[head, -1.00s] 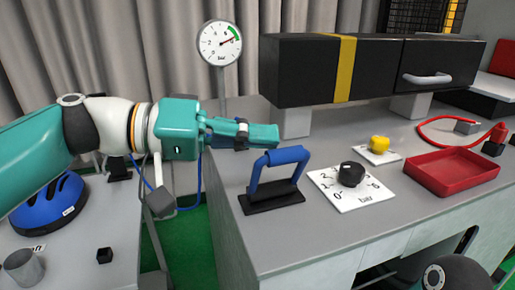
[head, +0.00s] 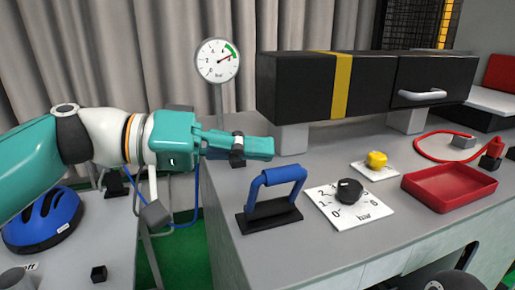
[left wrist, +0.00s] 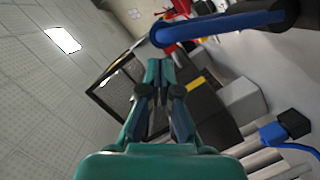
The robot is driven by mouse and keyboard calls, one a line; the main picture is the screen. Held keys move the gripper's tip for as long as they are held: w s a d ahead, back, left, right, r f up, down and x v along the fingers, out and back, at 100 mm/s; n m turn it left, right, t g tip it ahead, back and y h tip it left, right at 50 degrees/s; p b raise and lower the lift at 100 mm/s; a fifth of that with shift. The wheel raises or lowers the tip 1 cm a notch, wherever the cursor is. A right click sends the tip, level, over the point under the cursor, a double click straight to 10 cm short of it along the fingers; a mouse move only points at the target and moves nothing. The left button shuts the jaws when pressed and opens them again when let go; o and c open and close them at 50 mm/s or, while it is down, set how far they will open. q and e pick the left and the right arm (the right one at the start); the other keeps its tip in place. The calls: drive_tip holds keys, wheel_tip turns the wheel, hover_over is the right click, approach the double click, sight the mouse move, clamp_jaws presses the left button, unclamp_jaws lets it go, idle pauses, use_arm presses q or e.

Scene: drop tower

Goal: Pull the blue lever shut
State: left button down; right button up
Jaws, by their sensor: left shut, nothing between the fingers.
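The blue lever (head: 278,176) is a U-shaped handle standing up from a black base plate (head: 268,218) near the bench's front left. In the left wrist view a blue bar, seemingly the lever (left wrist: 222,24), crosses the top right. My left gripper (head: 268,147) is shut and empty. In the head view its fingers point right, just above and behind the lever's bar, and no grip on it shows. The left wrist view shows the closed fingertips (left wrist: 158,66) apart from the blue bar. My right gripper is not in view.
A black knob (head: 349,190) on a white dial plate, a yellow knob (head: 377,159) and a red tray (head: 449,187) lie to the right. A long black box (head: 290,88) stands behind, with a pressure gauge (head: 218,60) at its left. A blue helmet (head: 45,218) is at far left.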

use_arm(q)
drive_tip(key=w+r+v, duration=0.1)
drive_tip(key=w+v, duration=0.1)
drive_tip(key=v, duration=0.8)
drive_tip(key=shift+a+p, duration=0.3)
drive_tip(key=shift+w+r, duration=0.1)
